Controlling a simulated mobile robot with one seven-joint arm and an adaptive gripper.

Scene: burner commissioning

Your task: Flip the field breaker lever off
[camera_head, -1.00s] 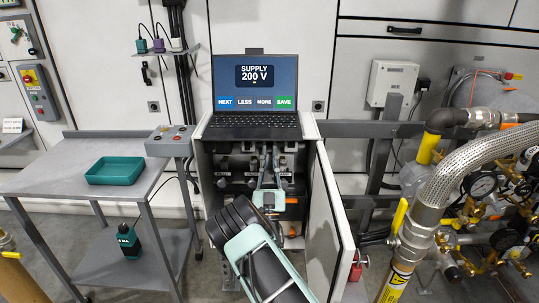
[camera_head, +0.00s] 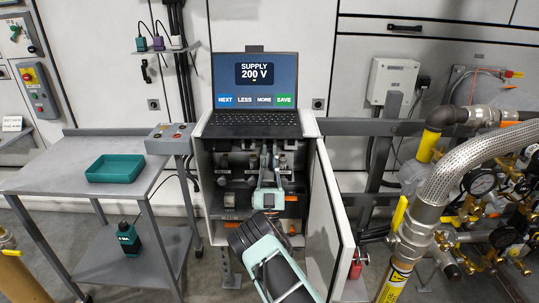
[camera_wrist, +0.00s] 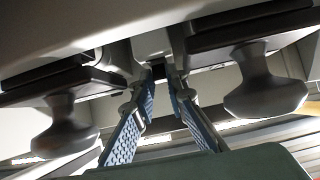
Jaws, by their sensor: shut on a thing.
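The open cabinet (camera_head: 205,185) below the laptop holds a row of switch units. My gripper (camera_head: 265,152) reaches into it from the front, with its fingers near the top of the row. In the wrist view, my gripper (camera_wrist: 161,78) has its blue-padded fingers closed around a small middle lever (camera_wrist: 157,68), seen from below and mostly hidden by the fingertips. I cannot read a label on it. A flared grey handle (camera_wrist: 66,128) hangs on the left and another flared handle (camera_wrist: 262,88) on the right, both apart from the fingers.
The cabinet door (camera_head: 333,215) stands open to the right of my arm. The laptop (camera_head: 256,95) on top reads SUPPLY 200 V. A grey table (camera_head: 60,180) with a teal tray (camera_head: 115,169) stands left. Pipes and gauges (camera_head: 480,182) crowd the right.

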